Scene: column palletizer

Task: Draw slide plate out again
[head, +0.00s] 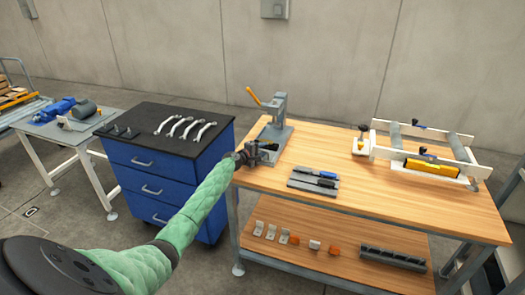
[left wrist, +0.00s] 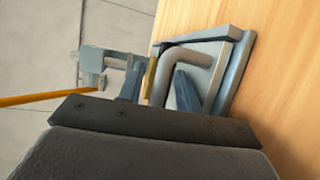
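A grey lever press (head: 279,112) with an orange handle stands at the left end of the wooden bench. My left gripper (head: 262,150) is low at its front left, near its base. In the left wrist view, a grey plate (left wrist: 218,92) with a raised rim and a bent grey bar handle (left wrist: 196,54) shows close ahead. My left gripper's fingers (left wrist: 158,86) are on either side of one leg of the handle, with a narrow yellow piece (left wrist: 151,79) beside it. Whether they press on it is not clear. My right gripper is not in view.
On the bench (head: 400,205), a small tray (head: 313,182) holds a blue-handled and a dark tool. A white-and-grey frame fixture (head: 425,150) stands at the right. A blue drawer cabinet (head: 160,175) with several wrenches stands left. The front middle of the bench is clear.

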